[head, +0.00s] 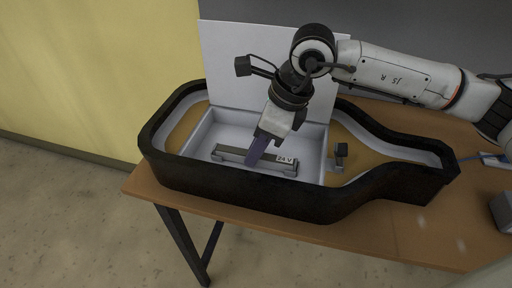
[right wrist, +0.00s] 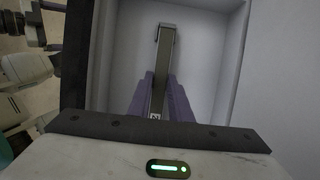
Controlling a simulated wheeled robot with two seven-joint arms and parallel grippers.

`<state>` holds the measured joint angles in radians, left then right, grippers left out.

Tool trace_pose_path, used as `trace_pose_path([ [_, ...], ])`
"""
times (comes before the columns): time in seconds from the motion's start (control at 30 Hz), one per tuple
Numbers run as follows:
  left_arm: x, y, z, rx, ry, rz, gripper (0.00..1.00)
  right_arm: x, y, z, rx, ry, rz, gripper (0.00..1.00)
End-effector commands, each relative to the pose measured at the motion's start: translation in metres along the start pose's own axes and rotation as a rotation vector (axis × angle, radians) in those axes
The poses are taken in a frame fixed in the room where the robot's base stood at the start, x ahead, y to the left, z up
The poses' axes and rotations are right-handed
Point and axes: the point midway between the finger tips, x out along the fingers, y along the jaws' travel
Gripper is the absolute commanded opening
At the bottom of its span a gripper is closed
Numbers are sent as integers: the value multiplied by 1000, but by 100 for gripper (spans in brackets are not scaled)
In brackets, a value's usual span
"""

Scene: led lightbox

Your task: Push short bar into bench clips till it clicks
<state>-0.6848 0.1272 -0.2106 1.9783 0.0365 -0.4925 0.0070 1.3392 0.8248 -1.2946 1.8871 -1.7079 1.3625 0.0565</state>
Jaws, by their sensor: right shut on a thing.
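The short bar (head: 234,154) is a dark grey strip with a "24 V" label near its right end. It lies low along the floor of the white inner tray (head: 313,145), at the bench clips; a light clip-like end piece shows at its left end. Whether the bar is fully seated cannot be told. In the right wrist view the bar (right wrist: 158,75) runs away between the two fingers (right wrist: 160,100). My left gripper is not in view.
The tray sits inside a bottle-shaped case with a thick black wall (head: 300,204) on a wooden table (head: 400,235). A white panel (head: 222,60) stands behind it. A small dark fitting (head: 341,152) stands right of the tray. A grey box (head: 502,212) is at the right edge.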

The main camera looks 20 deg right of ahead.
Motion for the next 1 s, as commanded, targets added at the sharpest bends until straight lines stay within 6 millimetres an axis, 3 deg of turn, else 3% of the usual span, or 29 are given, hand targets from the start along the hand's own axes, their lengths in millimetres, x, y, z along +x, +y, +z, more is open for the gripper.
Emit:
trace_pose_path([
  [0.03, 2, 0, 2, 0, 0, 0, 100, 2, 0, -1, 0, -1, 0, 0],
  [0.07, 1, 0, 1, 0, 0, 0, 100, 1, 0, 0, 0, -1, 0, 21],
  [0.1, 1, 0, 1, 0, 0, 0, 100, 1, 0, 0, 0, -1, 0, 28],
  [0.2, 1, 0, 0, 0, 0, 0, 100, 1, 0, 0, 0, 0, 0, 40],
  [0.57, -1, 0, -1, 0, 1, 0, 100, -3, 0, 0, 0, 0, 0, 40],
  [1.0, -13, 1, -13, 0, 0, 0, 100, -37, 0, 0, 0, -1, 0, 40],
])
